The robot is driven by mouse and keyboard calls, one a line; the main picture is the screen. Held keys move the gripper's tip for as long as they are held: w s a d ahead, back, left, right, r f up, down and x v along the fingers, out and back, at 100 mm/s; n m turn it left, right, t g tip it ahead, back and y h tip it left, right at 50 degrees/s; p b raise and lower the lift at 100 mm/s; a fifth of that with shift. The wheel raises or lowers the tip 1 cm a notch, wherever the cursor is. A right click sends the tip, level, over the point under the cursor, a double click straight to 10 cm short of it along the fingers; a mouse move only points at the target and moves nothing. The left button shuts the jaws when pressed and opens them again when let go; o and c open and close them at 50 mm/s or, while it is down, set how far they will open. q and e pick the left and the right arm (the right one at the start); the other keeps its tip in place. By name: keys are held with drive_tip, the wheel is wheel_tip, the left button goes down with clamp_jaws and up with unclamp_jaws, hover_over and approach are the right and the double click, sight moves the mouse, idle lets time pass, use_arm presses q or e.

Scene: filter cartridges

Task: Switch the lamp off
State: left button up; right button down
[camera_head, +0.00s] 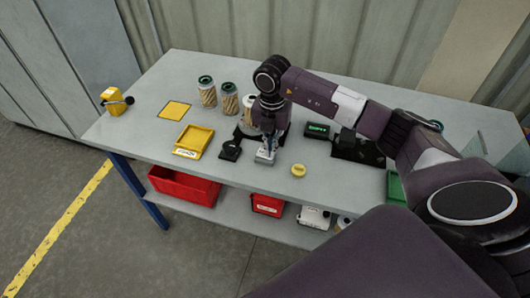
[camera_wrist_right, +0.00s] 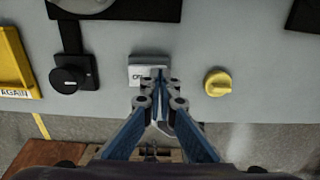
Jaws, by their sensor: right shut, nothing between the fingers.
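A small grey switch box (camera_head: 264,160) with a white label sits near the front edge of the table. In the right wrist view the switch box (camera_wrist_right: 147,60) shows letters that look like "OF", partly covered by my fingertips. My right gripper (camera_head: 268,146) points down at the switch box, its fingers shut and empty. In the wrist view my right gripper (camera_wrist_right: 158,78) overlaps the front of the box; I cannot tell whether it touches. No lamp can be made out for certain; my arm hides part of the table behind the switch. My left gripper is not in view.
A black knob unit (camera_head: 230,150) stands left of the switch, a yellow knob (camera_head: 298,170) right. A yellow tray (camera_head: 193,140), filter cartridges (camera_head: 206,92) and a green-lit display (camera_head: 318,130) are on the table (camera_head: 140,137). Red bins (camera_head: 184,186) sit on the lower shelf.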

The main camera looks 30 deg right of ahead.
drive_tip(key=shift+r+p, duration=2.45)
drive_tip(key=shift+r, duration=1.05)
